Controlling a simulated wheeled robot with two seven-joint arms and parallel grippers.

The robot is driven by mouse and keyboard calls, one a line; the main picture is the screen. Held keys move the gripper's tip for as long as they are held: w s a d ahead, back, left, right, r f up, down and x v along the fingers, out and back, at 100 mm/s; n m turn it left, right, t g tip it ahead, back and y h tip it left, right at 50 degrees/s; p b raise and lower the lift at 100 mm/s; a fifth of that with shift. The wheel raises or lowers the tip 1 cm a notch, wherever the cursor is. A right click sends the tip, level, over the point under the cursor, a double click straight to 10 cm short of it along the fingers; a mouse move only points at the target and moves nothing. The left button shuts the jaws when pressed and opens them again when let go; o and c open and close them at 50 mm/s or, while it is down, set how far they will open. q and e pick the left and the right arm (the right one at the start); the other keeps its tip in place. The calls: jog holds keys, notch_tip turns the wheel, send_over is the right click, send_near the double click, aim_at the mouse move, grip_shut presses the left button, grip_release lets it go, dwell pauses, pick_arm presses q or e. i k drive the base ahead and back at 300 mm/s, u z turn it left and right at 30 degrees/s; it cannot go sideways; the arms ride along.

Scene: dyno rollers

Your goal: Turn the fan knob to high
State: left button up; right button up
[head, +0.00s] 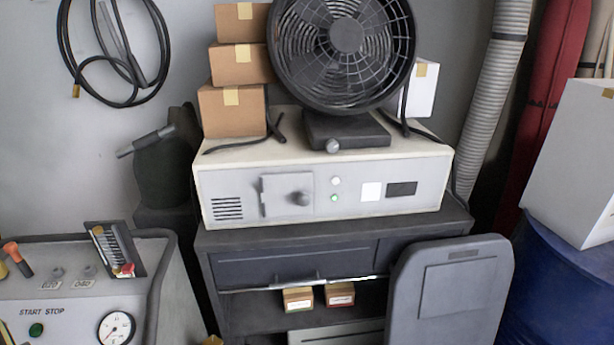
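The black fan (346,36) stands on the white box-shaped unit, its round grille facing me. A small light grey round knob (332,146) sits at the front of the fan's black base (352,131). I cannot make out any pointer or setting marks on it, so its position is unclear. Neither of my grippers shows in the head view.
The white unit (420,170) has a second, darker knob (299,198) on its front panel. Cardboard boxes (232,110) stack left of the fan. A rounded grey panel (455,290) stands low in front on the right. The start-stop console (75,290) is at lower left.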

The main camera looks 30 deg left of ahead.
aim_at(332, 146)
jog(key=k, duration=1)
jog(key=z, duration=0.55)
jog(key=i, duration=2)
jog(key=u, duration=2.6)
